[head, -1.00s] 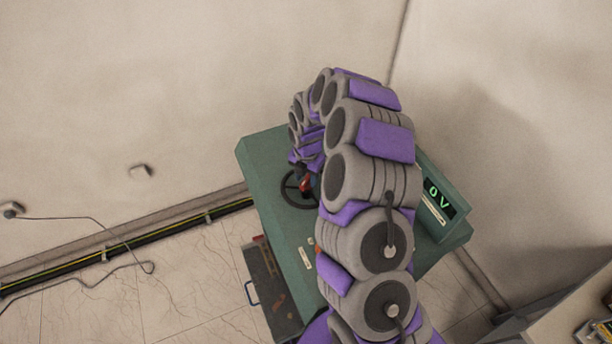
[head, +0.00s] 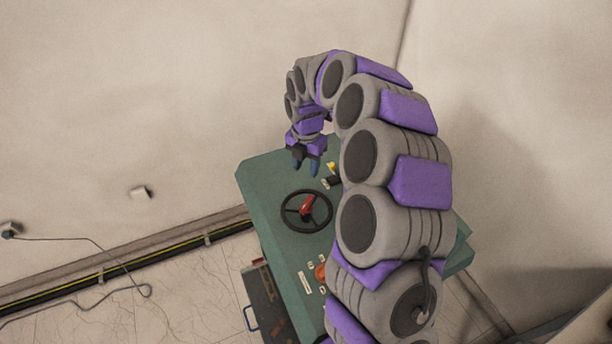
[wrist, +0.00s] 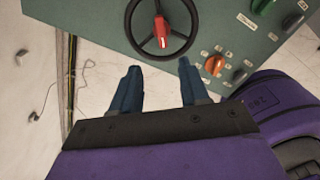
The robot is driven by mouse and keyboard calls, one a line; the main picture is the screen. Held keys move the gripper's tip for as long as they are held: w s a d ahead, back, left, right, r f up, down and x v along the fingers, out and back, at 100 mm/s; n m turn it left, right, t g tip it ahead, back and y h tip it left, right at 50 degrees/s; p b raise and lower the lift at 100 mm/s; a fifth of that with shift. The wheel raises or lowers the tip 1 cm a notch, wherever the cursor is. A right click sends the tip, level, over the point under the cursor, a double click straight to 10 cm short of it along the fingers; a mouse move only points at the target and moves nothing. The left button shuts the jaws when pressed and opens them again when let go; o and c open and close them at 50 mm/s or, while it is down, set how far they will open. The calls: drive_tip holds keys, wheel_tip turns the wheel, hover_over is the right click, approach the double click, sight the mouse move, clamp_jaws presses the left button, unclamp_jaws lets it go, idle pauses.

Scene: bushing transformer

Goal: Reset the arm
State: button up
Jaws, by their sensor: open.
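My gripper (head: 307,168) is open and empty at the end of my curled grey and purple arm. In the head view it hangs above the far part of a green control cabinet (head: 262,182). A black handwheel with a red handle (head: 306,209) is on the cabinet top, just below my gripper in the picture. In the wrist view my two blue fingers (wrist: 158,88) are spread apart, and the handwheel (wrist: 162,28) shows beyond them, clear of the fingertips. My arm hides the right part of the cabinet in the head view.
An orange knob (wrist: 214,64) and a green knob (wrist: 261,5) sit on the panel. A dark case with a blue handle (head: 265,300) stands beside the cabinet. Cables (head: 110,270) run along the wall base at left. Open floor (head: 190,300) lies at lower left.

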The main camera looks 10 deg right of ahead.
drive_tip(key=shift+r, duration=0.6)
drive_tip(key=s+a+r+m+b, duration=0.1)
drive_tip(key=s+r+m+b, duration=0.15)
drive_tip(key=s+m, duration=0.55)
drive_tip(key=s+a+r+m+b, duration=0.2)
drive_tip(key=s+m+b, duration=0.15)
drive_tip(key=s, duration=0.75)
drive_tip(key=s+d+f+m+g+b, duration=0.1)
drive_tip(key=s+f+m, duration=0.2)
drive_tip(key=s+m, duration=0.5)
drive_tip(key=s+d+f+m+b, duration=0.2)
drive_tip(key=s+m, duration=0.6)
drive_tip(key=s, duration=0.5)
drive_tip(key=shift+s+f+g, duration=0.15)
drive_tip(key=shift+f+g, duration=0.25)
drive_tip(key=shift+f, duration=0.05)
